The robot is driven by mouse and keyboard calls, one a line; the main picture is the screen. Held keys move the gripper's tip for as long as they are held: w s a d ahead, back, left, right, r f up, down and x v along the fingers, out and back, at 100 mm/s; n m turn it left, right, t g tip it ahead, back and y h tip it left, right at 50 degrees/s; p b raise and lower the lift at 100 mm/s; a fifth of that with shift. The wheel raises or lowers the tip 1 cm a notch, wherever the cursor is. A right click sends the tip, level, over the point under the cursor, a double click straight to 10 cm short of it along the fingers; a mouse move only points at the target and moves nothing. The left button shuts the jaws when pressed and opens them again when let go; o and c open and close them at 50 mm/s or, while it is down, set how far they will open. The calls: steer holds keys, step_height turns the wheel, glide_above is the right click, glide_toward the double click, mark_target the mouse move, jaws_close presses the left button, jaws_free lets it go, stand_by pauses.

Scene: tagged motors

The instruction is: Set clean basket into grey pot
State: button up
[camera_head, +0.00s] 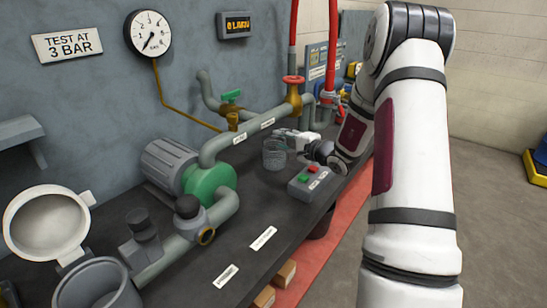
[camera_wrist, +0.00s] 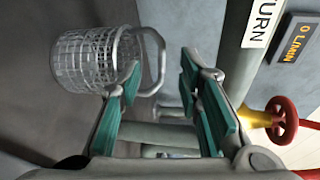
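The wire-mesh basket (camera_head: 274,154) is at the far part of the dark bench, just left of my gripper (camera_head: 290,137). In the wrist view the basket (camera_wrist: 85,60) is clear and looks empty, with its loop handle (camera_wrist: 161,58) towards my gripper (camera_wrist: 163,72). The teal-padded fingers are apart. The handle shows in the gap at the fingertips; I cannot tell whether it lies between them or just beyond. The grey pot (camera_head: 97,285) is at the near left of the bench, open, with its round lid (camera_head: 48,222) swung up.
A green and grey pump (camera_head: 190,173) and pipework with a black-knobbed valve (camera_head: 190,210) lie between basket and pot. A button box (camera_head: 317,183) stands right of the basket. A red-wheeled valve (camera_wrist: 282,120) is close right in the wrist view. The front bench strip with labels is clear.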

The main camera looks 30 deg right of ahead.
mark_target(274, 136)
steer(key=shift+w+f, duration=0.15)
steer(key=shift+w, duration=0.75)
steer(key=shift+w+f, duration=0.2)
steer(key=shift+w, duration=0.75)
steer(key=shift+w+f, duration=0.15)
steer(key=shift+w, duration=0.75)
jaws_close()
